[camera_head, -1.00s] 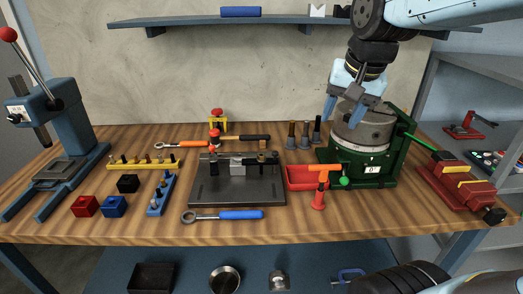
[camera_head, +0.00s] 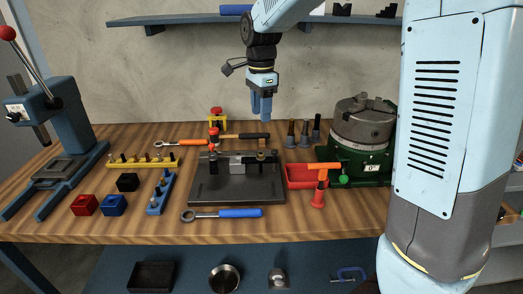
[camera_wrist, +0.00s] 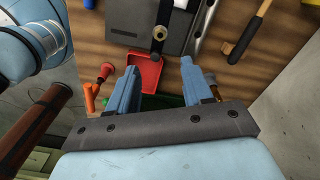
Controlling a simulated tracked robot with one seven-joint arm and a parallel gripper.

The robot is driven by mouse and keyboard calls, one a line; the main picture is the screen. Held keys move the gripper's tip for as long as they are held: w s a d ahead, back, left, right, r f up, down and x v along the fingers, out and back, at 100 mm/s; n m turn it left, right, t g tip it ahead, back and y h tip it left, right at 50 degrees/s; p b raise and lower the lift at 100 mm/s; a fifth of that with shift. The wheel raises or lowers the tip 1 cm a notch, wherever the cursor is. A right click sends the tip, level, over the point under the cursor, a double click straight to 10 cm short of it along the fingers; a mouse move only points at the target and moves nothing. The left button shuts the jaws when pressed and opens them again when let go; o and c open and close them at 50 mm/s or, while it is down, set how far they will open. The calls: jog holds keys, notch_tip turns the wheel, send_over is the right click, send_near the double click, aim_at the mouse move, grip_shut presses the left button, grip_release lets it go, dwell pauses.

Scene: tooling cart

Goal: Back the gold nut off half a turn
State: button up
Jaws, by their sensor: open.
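A small gold nut (camera_head: 261,156) sits on a dark stud at the right side of the dark fixture plate (camera_head: 236,190). The wrist view shows the gold nut (camera_wrist: 159,34) near the top, on the stud, with a black end below it. My gripper (camera_head: 261,117) hangs high with its fingers pointing down, above and behind the fixture in the head view. My gripper (camera_wrist: 160,85) is open and empty, its two blue fingers well apart. The nut lies beyond the fingertips, not between them.
A red tray (camera_head: 299,184) and an orange-topped red tool (camera_head: 319,187) stand right of the plate. Dark tapered holders (camera_head: 304,134) stand behind the tray. A green-based chuck (camera_head: 363,130) is farther right. A blue-handled wrench (camera_head: 226,213) lies in front; an orange-handled one (camera_head: 190,142) lies behind.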

aim_at(261, 153)
notch_tip(261, 153, down, 14)
jog(key=shift+r, duration=0.1)
dwell(0.5)
jog(key=shift+c, duration=0.5)
grip_shut()
jog(key=shift+d, duration=0.1)
